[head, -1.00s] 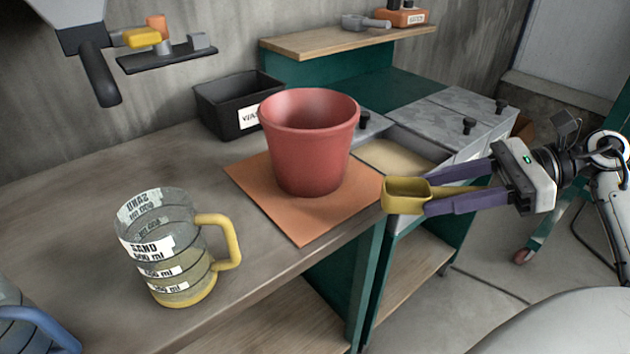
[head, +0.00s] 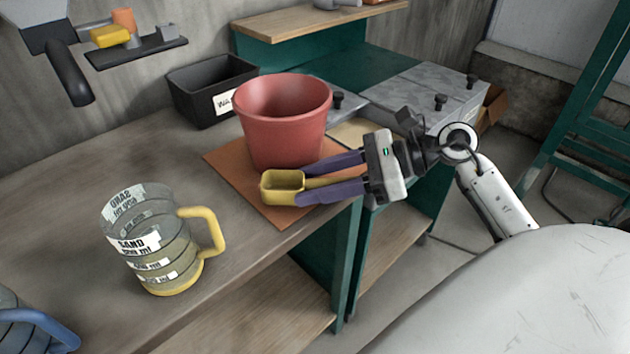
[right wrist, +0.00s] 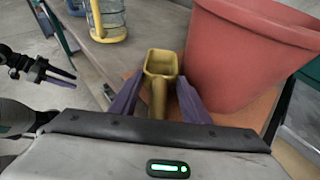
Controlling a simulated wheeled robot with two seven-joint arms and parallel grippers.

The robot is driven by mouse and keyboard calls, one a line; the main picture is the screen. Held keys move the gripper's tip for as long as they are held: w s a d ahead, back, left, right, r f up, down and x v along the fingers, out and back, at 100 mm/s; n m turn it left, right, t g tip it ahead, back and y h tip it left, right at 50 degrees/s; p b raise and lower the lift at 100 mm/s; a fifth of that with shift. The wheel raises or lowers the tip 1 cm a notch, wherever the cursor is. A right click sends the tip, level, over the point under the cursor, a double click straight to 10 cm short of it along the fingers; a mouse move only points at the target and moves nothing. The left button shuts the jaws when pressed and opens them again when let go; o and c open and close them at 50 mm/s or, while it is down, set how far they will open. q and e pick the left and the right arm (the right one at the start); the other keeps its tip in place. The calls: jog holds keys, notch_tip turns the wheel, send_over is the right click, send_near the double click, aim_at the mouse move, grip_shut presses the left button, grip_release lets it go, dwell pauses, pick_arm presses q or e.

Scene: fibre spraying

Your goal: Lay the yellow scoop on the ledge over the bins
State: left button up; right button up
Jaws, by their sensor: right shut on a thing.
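The yellow scoop (head: 282,186) is held by its handle in my right gripper (head: 310,184), bowl toward the left. It is over the orange mat, in front of the red pot. In the right wrist view the scoop (right wrist: 160,66) lies between the purple fingers, bowl outward. The wooden ledge (head: 300,21) is at the back, above the bins, far from the scoop. The grey-lidded bins (head: 420,98) stand below it to the right; the open one with sand (head: 352,134) is partly hidden by my gripper. My left gripper (right wrist: 61,77) shows only in the right wrist view, its fingers apart and empty.
The red pot (head: 284,125) stands on the orange mat (head: 228,172), close beyond the scoop. A measuring jug (head: 150,240) with a yellow handle is at left. A black box (head: 205,92) is behind. A grey scoop (head: 337,3) and an orange block sit on the ledge.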

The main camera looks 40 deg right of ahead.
jog(key=shift+f, duration=0.2)
jog(key=shift+f, duration=0.1)
jog(key=shift+f+b, duration=0.15)
jog(key=shift+b, duration=0.15)
jog(key=o, duration=0.8)
